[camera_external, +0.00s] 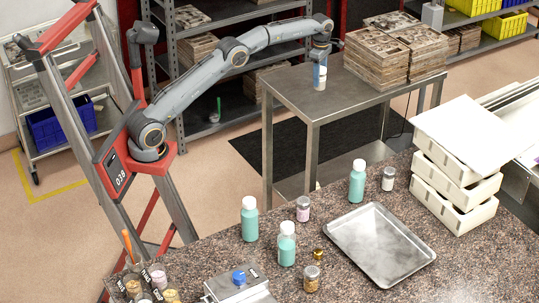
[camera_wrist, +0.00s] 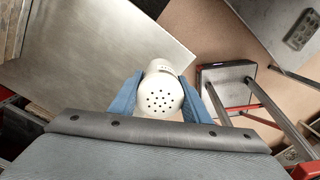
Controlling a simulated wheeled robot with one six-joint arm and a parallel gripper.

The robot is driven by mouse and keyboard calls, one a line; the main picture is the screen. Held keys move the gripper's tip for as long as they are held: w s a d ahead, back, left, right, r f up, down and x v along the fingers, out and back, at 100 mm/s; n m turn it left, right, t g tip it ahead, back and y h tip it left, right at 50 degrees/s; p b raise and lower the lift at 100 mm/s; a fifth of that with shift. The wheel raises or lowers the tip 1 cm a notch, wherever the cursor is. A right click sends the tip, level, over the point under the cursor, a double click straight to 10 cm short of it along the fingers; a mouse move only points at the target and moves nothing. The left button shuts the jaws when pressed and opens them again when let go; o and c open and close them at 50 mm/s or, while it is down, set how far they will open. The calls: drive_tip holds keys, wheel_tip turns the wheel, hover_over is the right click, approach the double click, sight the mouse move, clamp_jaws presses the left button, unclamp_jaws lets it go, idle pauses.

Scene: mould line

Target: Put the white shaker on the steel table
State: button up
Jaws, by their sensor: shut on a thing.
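The white shaker (camera_wrist: 160,97) is held upright between the blue fingers of my gripper (camera_wrist: 160,90), with its holed cap facing the wrist camera. In the external view my gripper (camera_external: 320,66) points down and the shaker (camera_external: 320,83) shows below it, against the steel table (camera_external: 345,99). I cannot tell whether its base touches the tabletop or hangs just above it. In the wrist view the steel table (camera_wrist: 95,50) lies behind the shaker, to the left, with its edge close by.
Stacked wooden trays (camera_external: 385,55) stand on the table's back right. The table's front left is clear. A stone counter (camera_external: 330,275) in front carries teal bottles (camera_external: 357,182), small jars, a metal tray (camera_external: 375,240) and white crates (camera_external: 455,180). Grey shelving (camera_external: 215,90) stands behind my arm.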

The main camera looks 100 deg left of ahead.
drive_tip(key=s+a+f+n, duration=0.1)
drive_tip(key=s+a+n, duration=0.2)
drive_tip(key=s+a, duration=1.1)
drive_tip(key=f, duration=0.3)
drive_tip(key=f+p, duration=0.1)
drive_tip(key=f, duration=0.2)
drive_tip(key=d+f+p, duration=0.1)
drive_tip(key=f, duration=0.3)
drive_tip(key=shift+s, duration=0.3)
drive_tip(key=shift+f, duration=0.1)
drive_tip(key=o, duration=1.1)
